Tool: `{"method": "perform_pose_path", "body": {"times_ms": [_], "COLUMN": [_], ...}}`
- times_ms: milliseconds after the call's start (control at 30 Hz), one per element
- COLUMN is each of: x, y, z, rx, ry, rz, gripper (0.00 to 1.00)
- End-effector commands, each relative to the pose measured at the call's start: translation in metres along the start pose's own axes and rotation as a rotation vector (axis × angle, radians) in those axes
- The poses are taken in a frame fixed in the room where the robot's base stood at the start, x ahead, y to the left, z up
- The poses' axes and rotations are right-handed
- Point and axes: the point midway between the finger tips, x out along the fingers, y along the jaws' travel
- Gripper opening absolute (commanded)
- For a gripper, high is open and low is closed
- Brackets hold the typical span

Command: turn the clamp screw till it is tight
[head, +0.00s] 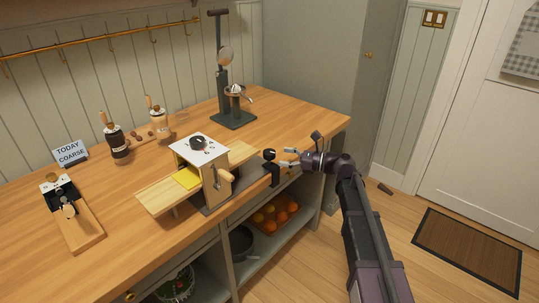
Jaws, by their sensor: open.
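A small black clamp (274,174) grips the counter's front edge at the right end of a dark base plate. Its dark round knob (269,155), which looks like the clamp screw, stands on top. My gripper (284,157) is just right of the knob, with its fingers spread and pointing left towards it. The fingers look empty. A small gap seems to show between fingers and knob, but contact is hard to judge at this size. How tight the screw is cannot be seen.
A wooden machine with a white top (205,147) and a side crank (224,176) stands left of the clamp. A dark lever press (233,118) stands behind. Two hand grinders (117,144) and a sign (70,154) are farther left.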

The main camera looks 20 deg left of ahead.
Motion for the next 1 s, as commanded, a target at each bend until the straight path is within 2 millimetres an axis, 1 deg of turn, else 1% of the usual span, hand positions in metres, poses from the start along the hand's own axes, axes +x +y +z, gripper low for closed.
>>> {"method": "perform_pose_path", "body": {"times_ms": [33, 200, 400, 567, 833, 867, 900, 967, 1000], "x": [0.009, 0.032, 0.048, 0.053, 0.053, 0.053, 0.053, 0.053, 0.053], "y": [0.000, 0.000, 0.000, 0.000, 0.001, 0.001, 0.001, 0.001, 0.001], "z": [0.000, 0.000, 0.000, 0.000, 0.000, 0.000, 0.000, 0.000, 0.000], "rx": [0.000, 0.000, 0.000, 0.000, 0.000, 0.000, 0.000, 0.000, 0.000], "ry": [0.000, 0.000, 0.000, 0.000, 0.000, 0.000, 0.000, 0.000, 0.000], "rz": [0.003, 0.003, 0.001, 0.001, 0.001, 0.001, 0.001, 0.001, 0.001], "gripper": [0.93, 0.93, 0.93, 0.93, 0.93, 0.84, 0.72, 0.55, 0.43]}}
